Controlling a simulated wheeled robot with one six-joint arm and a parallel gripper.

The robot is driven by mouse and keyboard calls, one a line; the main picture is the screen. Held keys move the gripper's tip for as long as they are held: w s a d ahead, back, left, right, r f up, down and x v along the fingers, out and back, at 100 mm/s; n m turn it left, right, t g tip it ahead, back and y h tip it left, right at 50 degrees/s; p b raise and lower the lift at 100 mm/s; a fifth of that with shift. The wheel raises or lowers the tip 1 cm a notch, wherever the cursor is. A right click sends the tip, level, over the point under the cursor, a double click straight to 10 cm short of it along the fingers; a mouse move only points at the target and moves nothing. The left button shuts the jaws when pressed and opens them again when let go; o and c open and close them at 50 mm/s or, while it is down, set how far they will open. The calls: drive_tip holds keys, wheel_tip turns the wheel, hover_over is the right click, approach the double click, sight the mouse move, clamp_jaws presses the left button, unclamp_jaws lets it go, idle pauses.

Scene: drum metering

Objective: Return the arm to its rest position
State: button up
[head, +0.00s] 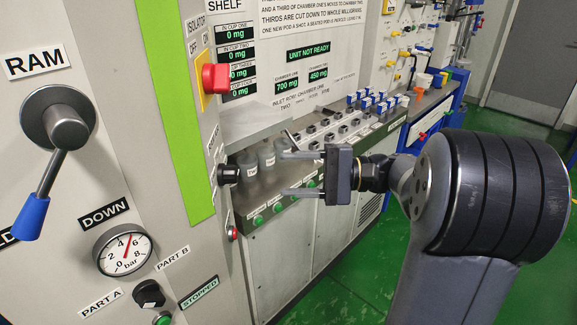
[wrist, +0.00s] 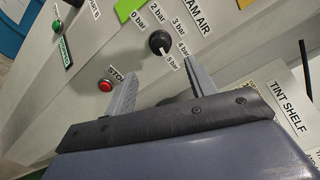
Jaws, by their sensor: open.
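My gripper (head: 300,174) is at the middle of the head view, at the end of my arm, with its two fingers pointing left towards the machine. The fingers are apart with nothing between them. In the wrist view my gripper (wrist: 158,88) also shows open, its fingers in front of a panel with a black knob (wrist: 160,42) marked in bar. I cannot tell whether the fingertips touch anything. Grey labelled cups (head: 266,158) stand on the shelf just beyond the fingers in the head view.
A ram lever (head: 50,170) with a blue grip and a gauge (head: 124,250) are at the left. A red isolator switch (head: 215,78) juts out above the cups. A counter with blue and white items (head: 372,100) runs back. Green floor (head: 350,265) is open below my gripper.

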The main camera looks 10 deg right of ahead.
sight(237, 175)
drive_tip(key=a, duration=0.3)
drive_tip(key=w+a+p, duration=0.1)
drive_tip(key=a, duration=0.3)
drive_tip(key=w+a, duration=0.1)
drive_tip(key=a, duration=0.2)
drive_tip(key=shift+a+p, duration=0.3)
drive_tip(key=shift+p, duration=0.05)
